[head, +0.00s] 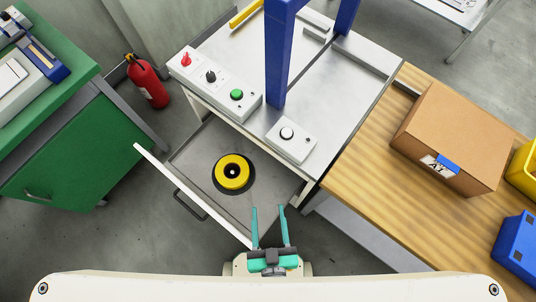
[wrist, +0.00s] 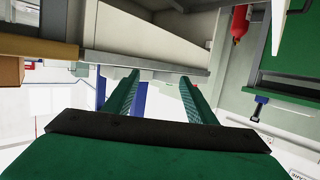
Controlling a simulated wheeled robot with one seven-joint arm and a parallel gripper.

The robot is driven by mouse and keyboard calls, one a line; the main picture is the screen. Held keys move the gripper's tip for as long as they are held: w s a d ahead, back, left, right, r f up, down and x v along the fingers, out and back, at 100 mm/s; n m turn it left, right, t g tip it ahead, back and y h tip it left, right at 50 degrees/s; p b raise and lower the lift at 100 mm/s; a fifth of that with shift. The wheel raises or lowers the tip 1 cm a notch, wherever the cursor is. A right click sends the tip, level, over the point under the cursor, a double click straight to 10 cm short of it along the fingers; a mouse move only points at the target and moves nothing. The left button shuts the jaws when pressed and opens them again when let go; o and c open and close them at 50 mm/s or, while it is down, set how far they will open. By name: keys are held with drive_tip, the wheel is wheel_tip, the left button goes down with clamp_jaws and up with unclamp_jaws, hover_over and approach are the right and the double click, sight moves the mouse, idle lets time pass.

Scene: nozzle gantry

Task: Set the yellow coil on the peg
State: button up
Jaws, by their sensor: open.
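The yellow coil (head: 232,171) is a thick ring. It lies in the open grey drawer (head: 205,141) under the gantry bench, with a black round rim showing around it. A dark centre with a small pale spot shows in its hole; I cannot tell what that is. My gripper (head: 269,208) has teal fingers, spread apart and empty. In the head view it is below and right of the coil, apart from it. The wrist view shows both fingers (wrist: 154,80) open with nothing between them, and no coil. I cannot make out a peg in either view.
The bench top (head: 335,95) carries blue gantry posts (head: 277,55), a switch box (head: 213,82) and a single-button box (head: 291,139). A wooden table (head: 350,175) with a cardboard box (head: 450,135) stands right. A fire extinguisher (head: 148,82) and green cabinet (head: 75,145) are left.

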drive_tip(key=shift+m+h, duration=0.6)
drive_tip(key=shift+h, duration=0.1)
drive_tip(key=r, duration=0.6)
drive_tip(key=shift+s, duration=0.35)
drive_tip(key=shift+f, duration=0.1)
drive_tip(key=c, duration=0.5)
drive_tip(key=shift+w, duration=0.1)
